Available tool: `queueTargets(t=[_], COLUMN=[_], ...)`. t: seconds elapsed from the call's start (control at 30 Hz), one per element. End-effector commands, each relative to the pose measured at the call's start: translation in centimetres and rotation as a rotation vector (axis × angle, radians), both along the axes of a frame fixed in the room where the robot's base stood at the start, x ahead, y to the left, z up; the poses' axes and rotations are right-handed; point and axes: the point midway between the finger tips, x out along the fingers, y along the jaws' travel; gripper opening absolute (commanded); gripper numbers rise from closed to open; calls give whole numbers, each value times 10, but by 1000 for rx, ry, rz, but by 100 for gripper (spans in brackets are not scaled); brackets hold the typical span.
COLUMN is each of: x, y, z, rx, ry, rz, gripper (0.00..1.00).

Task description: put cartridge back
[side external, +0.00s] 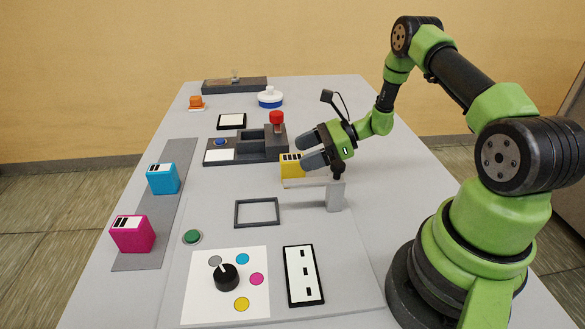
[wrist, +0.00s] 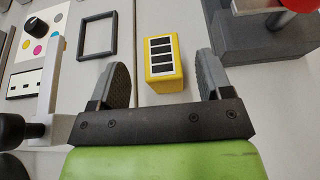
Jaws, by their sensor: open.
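In the wrist view the yellow cartridge (wrist: 164,62) lies between my open fingers, with a white label with black bars facing the camera. There are visible gaps on both sides of it. My gripper (side external: 311,148) is open and empty; it also shows in the wrist view (wrist: 163,80). A cyan cartridge (side external: 163,179) and a magenta cartridge (side external: 132,234) stand on a dark grey strip (side external: 178,205) at the left.
A grey machine (side external: 245,145) with a red knob (side external: 277,117) stands behind the yellow cartridge. A grey post (side external: 335,196) stands below my gripper. An empty black frame (side external: 257,213), a dial panel (side external: 226,284), a black-framed panel (side external: 304,275) and a green button (side external: 193,237) occupy the front.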

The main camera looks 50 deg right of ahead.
Motion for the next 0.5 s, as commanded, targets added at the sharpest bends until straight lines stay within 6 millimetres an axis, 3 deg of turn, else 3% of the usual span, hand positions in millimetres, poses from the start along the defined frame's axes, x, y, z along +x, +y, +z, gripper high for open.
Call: queueTargets(t=[0.23,0.5], x=[25,28], y=[23,26], z=[-16,-17], rx=[0,0], ry=[1,1], rz=[4,1], gripper=[72,72])
